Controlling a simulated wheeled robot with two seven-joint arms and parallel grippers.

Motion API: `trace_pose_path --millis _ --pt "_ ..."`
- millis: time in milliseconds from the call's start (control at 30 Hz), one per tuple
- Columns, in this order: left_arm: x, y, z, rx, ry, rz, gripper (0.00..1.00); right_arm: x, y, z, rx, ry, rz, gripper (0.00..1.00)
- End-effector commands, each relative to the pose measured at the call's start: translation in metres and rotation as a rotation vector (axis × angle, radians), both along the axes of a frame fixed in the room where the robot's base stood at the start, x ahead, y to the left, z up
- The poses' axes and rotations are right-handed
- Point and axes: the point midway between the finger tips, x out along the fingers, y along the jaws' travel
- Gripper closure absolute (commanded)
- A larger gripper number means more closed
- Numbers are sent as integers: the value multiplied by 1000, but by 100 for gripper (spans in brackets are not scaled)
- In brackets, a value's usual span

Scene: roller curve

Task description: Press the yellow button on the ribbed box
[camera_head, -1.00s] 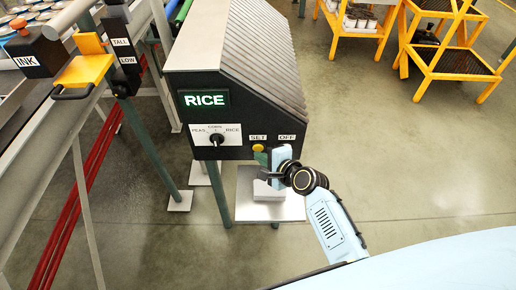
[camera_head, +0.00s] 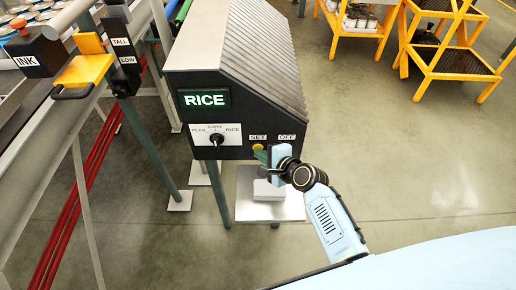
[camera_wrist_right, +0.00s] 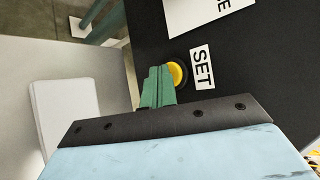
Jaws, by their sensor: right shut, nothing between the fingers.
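The ribbed box (camera_head: 237,60) is dark with a slatted sloping top and a lit RICE sign on its front. The yellow button (camera_head: 257,147) sits low on that front, under the SET label. In the right wrist view the yellow button (camera_wrist_right: 178,74) is partly covered by the green fingertips. My right gripper (camera_head: 262,156) is shut and empty, with its tips at the button's lower edge. In the wrist view my right gripper (camera_wrist_right: 160,75) overlaps the button's side; I cannot tell whether it touches. My left gripper is not in view.
A selector knob (camera_head: 216,139) with PEAS, CORN and RICE marks is left of the button. An OFF label (camera_head: 286,137) is right of it, above my gripper. A conveyor frame (camera_head: 75,120) with a yellow handle stands left. Open floor lies right.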

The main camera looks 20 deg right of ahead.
Motion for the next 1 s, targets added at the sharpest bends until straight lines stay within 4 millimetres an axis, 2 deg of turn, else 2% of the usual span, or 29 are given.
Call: trace_pose_path --millis 167,533,1000 --pt "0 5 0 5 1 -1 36 3 -1 0 0 -1 -1 100" --pt "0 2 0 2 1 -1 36 2 -1 0 0 -1 -1 100" --pt "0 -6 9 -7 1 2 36 -15 4 0 0 0 -1 100"
